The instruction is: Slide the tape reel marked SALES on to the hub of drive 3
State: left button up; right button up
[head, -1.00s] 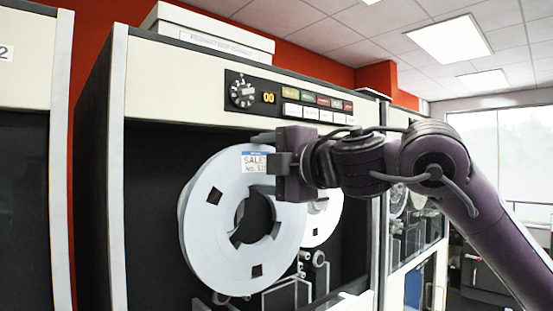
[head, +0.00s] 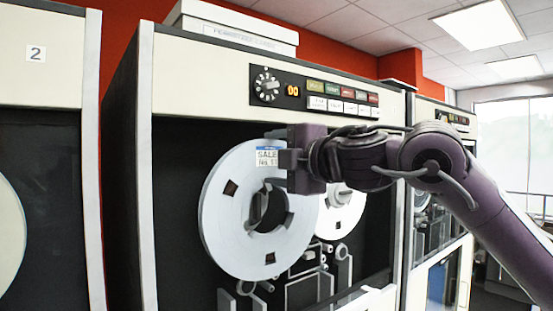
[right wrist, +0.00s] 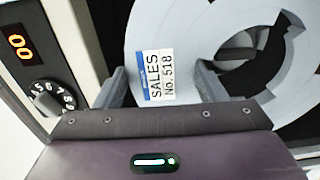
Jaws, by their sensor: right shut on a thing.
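The SALES reel (head: 220,228) is a large pale grey ring with an open centre, upright in front of the dark bay of a drive cabinet (head: 199,65). Its label (right wrist: 160,76) reads SALES No. 518 in the right wrist view. My right gripper (head: 281,146) is shut on the reel's upper right part, with its fingers either side of the label. A grey rounded part (right wrist: 237,52) shows through the reel's centre; I cannot tell whether it is the hub or whether the reel touches it. This cabinet's number is not visible. My left gripper is not in view.
A second, white reel (head: 345,208) sits in the same bay, partly behind the SALES reel. Tape guides (head: 310,258) lie below. A drive marked 2 (head: 36,54) stands to the left, another cabinet to the right. A white box (head: 240,30) lies on top.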

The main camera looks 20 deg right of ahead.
jog(key=shift+w+r, duration=0.1)
jog(key=shift+r, duration=0.1)
dwell(0.7)
jog(key=shift+p+x, duration=1.6)
jog(key=shift+x, duration=1.85)
jog(key=o, duration=1.7)
jog(key=shift+f, duration=0.3)
jog(key=shift+c, duration=1.4)
